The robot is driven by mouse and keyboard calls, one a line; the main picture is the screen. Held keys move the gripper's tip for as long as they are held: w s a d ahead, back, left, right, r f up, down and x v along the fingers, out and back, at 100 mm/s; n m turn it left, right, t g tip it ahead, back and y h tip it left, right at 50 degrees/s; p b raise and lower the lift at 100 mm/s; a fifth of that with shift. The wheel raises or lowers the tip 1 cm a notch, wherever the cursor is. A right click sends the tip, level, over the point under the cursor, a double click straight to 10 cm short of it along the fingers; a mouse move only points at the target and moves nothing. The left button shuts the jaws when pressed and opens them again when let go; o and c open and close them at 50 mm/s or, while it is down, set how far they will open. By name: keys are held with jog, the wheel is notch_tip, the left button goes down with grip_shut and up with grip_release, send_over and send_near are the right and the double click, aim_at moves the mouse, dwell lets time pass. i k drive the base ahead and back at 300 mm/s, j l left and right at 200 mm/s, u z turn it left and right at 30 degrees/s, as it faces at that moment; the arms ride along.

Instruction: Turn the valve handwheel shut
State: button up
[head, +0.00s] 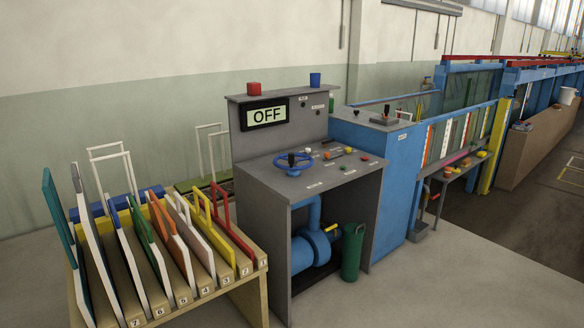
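A blue valve handwheel (293,161) lies flat on the sloping top of a grey control console (320,182). It has a dark knob or hub standing up at its middle. How far the wheel is turned cannot be told from here. Below the top, a blue pipe and pump (311,247) show in the console's open front. My gripper is not in view.
A wooden rack (245,268) of numbered coloured boards stands left of the console. A green cylinder (353,252) stands on the floor at its front right. A blue cabinet (398,185) and the long flume extend right. The floor in front at lower right is clear.

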aim_at(292, 162)
jog(key=i+l+u, duration=0.15)
jog(key=i+u, duration=0.3)
jog(key=i+l+u, duration=0.25)
jog(key=i+u, duration=0.2)
jog(key=i+l+u, duration=0.3)
jog(key=u, duration=0.15)
jog(key=i+l+u, duration=0.2)
jog(key=u, duration=0.15)
jog(key=i+l+u, duration=0.15)
jog(key=l+u, duration=0.25)
jog(key=i+l+u, duration=0.1)
jog(key=l+u, duration=0.6)
jog(key=i+l+u, duration=0.1)
jog(key=l+u, duration=0.65)
jog(key=l, duration=0.4)
